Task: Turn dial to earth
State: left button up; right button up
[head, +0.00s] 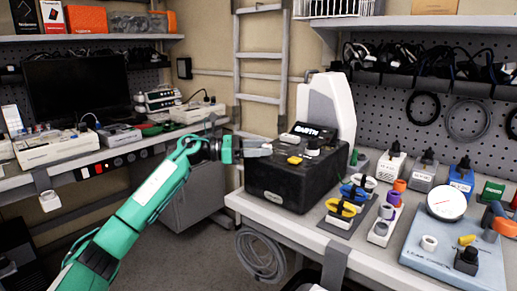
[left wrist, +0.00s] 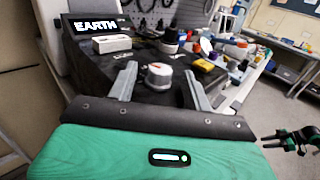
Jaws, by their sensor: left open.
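The dial (left wrist: 158,75) is a round light knob with a red mark, on top of a black box (head: 270,187). In the left wrist view it sits between the fingers of my left gripper (left wrist: 160,88), which is open with a gap on both sides. In the head view my left gripper (head: 262,149) is at the box's left top edge, and the dial is hard to make out there. A small display (left wrist: 96,26) on the box reads EARTH; it also shows in the head view (head: 315,132). A green and black part, seemingly my right gripper (left wrist: 300,140), shows at the right of the wrist view.
A yellow piece (left wrist: 205,65), a white block (left wrist: 112,43) and a black knob (left wrist: 171,38) stand on the box near the dial. A white upright device (head: 327,100) is behind the box. Colored parts and a gauge (head: 446,203) fill the table to the right.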

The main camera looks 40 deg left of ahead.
pick_arm(q)
jog(key=shift+a, duration=0.1)
jog(key=b+v, duration=0.1)
jog(key=v, duration=1.2)
jog(key=shift+s+a+b, duration=0.15)
jog(key=shift+s+b, duration=0.15)
jog(key=shift+b, duration=0.05)
pick_arm(e)
jog(key=shift+w+a+t+y, duration=0.4)
jog(key=shift+a+t, duration=0.15)
jog(key=shift+a, duration=0.25)
jog(key=shift+w+a+t+y, duration=0.35)
jog(key=shift+a+t, duration=0.2)
jog(key=shift+a, duration=0.2)
